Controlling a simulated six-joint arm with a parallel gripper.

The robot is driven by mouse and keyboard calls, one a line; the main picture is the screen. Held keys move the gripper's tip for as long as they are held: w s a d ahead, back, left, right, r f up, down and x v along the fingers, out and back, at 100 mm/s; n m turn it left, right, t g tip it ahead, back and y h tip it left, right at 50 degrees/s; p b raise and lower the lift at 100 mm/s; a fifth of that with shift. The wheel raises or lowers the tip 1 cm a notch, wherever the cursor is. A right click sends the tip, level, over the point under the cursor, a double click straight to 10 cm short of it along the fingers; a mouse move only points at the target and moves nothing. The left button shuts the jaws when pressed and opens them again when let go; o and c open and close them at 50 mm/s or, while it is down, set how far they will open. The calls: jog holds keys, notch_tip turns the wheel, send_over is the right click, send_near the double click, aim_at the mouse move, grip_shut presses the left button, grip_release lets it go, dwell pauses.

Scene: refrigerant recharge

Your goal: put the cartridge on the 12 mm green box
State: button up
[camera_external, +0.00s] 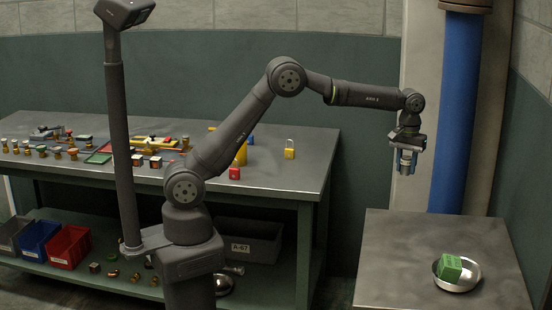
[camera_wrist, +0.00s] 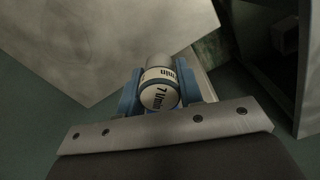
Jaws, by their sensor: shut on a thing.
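My gripper (camera_external: 407,160) is shut on a cartridge and holds it in the air, beyond the left back part of the small metal table. In the wrist view the cartridge (camera_wrist: 160,93) sits between the blue jaws; its white end with dark lettering faces the camera. The lettering is only partly readable. A green box (camera_external: 449,267) sits tilted in a shiny round bowl (camera_external: 468,284) on the small table, to the right of and below my gripper. Any size marking on the box is too small to read.
The small metal table (camera_external: 395,260) is clear apart from the bowl. A blue pipe (camera_external: 458,120) stands behind it. The long workbench (camera_external: 290,185) at left carries many small fittings, a yellow padlock (camera_external: 290,149) and a red block (camera_external: 234,173). Bins stand on its lower shelf.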

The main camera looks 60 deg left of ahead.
jog(key=s+d+r+m, duration=0.1)
jog(key=s+d+m, duration=0.2)
jog(key=s+d, duration=0.7)
jog(key=s+d+m, duration=0.3)
jog(key=s+d, duration=0.4)
jog(key=d, duration=0.7)
jog(key=s+d+r+m, duration=0.1)
jog(key=s+d+m, duration=0.2)
jog(key=s+d, duration=0.7)
send_over(452, 261)
jog(key=f, duration=0.6)
jog(key=shift+s+d+f, duration=0.1)
jog(key=shift+s+f, duration=0.15)
jog(key=shift+f, duration=0.15)
jog(key=shift+w+f, duration=0.1)
jog(key=shift+f, duration=1.95)
jog(key=shift+f, duration=0.15)
jog(key=shift+f, duration=0.25)
jog(key=o, duration=1)
